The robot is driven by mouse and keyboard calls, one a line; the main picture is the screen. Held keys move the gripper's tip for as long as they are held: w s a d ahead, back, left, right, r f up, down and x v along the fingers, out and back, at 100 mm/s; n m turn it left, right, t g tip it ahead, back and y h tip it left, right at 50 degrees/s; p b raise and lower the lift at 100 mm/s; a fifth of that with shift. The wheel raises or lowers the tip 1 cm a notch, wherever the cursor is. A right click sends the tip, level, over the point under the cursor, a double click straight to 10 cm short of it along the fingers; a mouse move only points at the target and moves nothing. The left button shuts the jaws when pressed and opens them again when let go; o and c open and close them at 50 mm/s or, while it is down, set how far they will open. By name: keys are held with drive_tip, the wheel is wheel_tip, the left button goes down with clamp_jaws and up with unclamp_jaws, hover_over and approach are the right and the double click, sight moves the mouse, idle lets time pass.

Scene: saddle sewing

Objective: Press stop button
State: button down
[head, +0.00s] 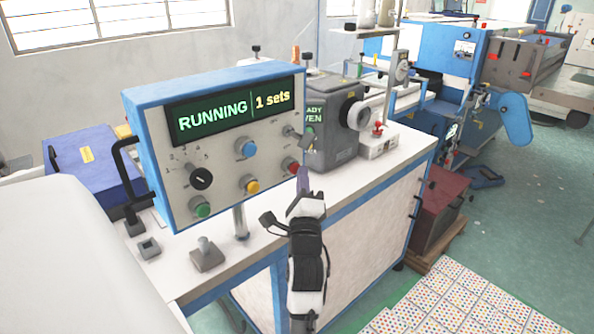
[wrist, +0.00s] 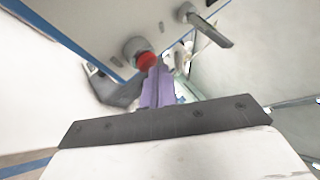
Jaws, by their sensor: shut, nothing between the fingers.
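The control box (head: 226,92) has a blue frame and a screen (head: 236,109) reading "RUNNING | 1 sets". The red button (head: 293,167) sits at the lower right of its panel; I take it to be the stop button. In the wrist view the red button (wrist: 146,61) sits on a grey collar just beyond and slightly left of the fingertips. My gripper (head: 302,180) is shut and empty, its purple fingers upright just right of the red button. In the wrist view the shut fingers (wrist: 157,84) point toward the panel. I cannot tell whether they touch the button.
A grey machine (head: 332,125) stands close behind. A blue box (head: 91,166) lies left.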

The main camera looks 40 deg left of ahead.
drive_tip(key=shift+a, duration=0.35)
drive_tip(key=shift+d, duration=0.15)
idle(0.4)
drive_tip(key=shift+d+b, duration=0.4)
drive_tip(key=shift+d, duration=0.4)
drive_tip(key=shift+s+d, duration=0.15)
drive_tip(key=shift+d, duration=1.1)
drive_tip(key=shift+s+d, duration=0.1)
drive_tip(key=shift+d, duration=1.15)
